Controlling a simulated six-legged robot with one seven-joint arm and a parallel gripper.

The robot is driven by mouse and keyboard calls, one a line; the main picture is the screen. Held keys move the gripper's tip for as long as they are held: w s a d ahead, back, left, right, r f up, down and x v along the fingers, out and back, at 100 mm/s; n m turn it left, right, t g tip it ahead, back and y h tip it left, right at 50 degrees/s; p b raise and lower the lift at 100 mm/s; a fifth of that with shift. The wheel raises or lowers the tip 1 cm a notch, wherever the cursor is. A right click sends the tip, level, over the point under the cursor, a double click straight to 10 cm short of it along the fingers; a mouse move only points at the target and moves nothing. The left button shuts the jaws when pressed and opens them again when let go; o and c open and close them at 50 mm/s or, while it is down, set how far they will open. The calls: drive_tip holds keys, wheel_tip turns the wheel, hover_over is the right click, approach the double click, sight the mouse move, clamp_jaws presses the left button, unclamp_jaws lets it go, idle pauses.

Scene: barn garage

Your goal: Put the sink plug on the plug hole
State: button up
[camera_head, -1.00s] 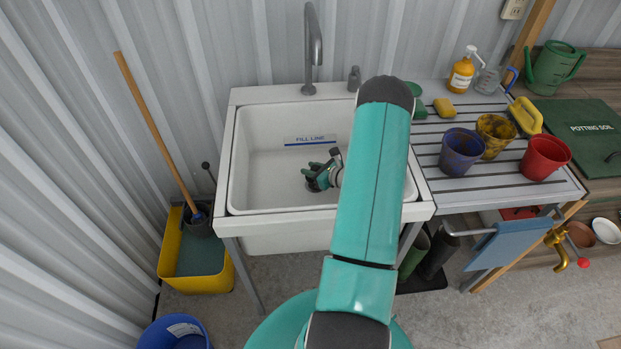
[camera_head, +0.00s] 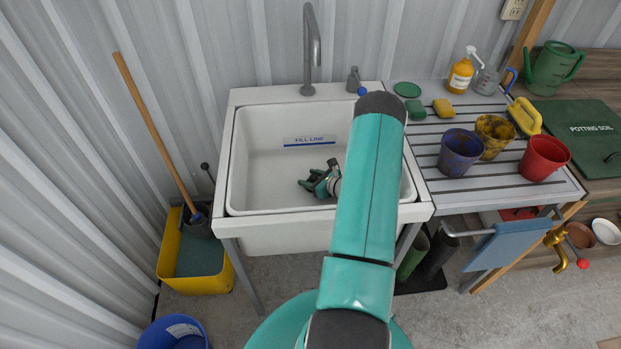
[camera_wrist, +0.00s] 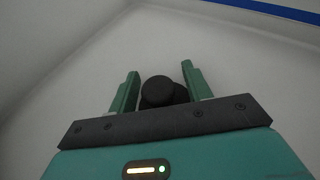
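My gripper (camera_head: 307,185) is down inside the white sink basin (camera_head: 262,160), left of my arm. In the wrist view my gripper (camera_wrist: 160,69) has its two green fingers apart. A black round-topped piece (camera_wrist: 158,91), which looks like the sink plug, stands between them close to the basin floor. A wider dark part shows behind its top. A gap shows between the piece and the left finger; the right finger is close to it, and I cannot tell if they touch. In the head view my gripper hides this piece. I cannot make out the plug hole separately.
A grey tap (camera_head: 310,50) rises behind the basin. The basin walls surround my gripper, with a blue fill line label (camera_head: 310,141) on the back wall. Right of the sink, a slatted drainboard (camera_head: 440,200) holds pots, sponges and a green disc (camera_head: 407,89).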

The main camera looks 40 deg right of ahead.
drive_tip(key=shift+r, duration=0.15)
drive_tip(key=shift+s+r, duration=0.15)
drive_tip(key=shift+s, duration=0.15)
drive_tip(key=v, duration=0.7)
drive_tip(key=w+a+r+n+g+y, duration=0.1)
drive_tip(key=w+a+r+n+y, duration=0.2)
drive_tip(key=w+a+r+n, duration=0.25)
drive_tip(key=w+a+r+n+g+y, duration=0.2)
drive_tip(key=a+r+n, duration=0.2)
drive_tip(key=a+r, duration=0.4)
drive_tip(key=s+a+r+n+g+y, duration=0.2)
drive_tip(key=a+r+n+g, duration=0.2)
drive_tip(key=a+r+n, duration=0.6)
drive_tip(key=s+a+r+n+h, duration=0.8)
drive_tip(key=s+a+r+n, duration=0.7)
drive_tip(key=s+r, duration=0.2)
drive_tip(key=shift+a+r+g, duration=0.25)
drive_tip(key=shift+r+g, duration=0.15)
drive_tip(key=shift+r, duration=0.05)
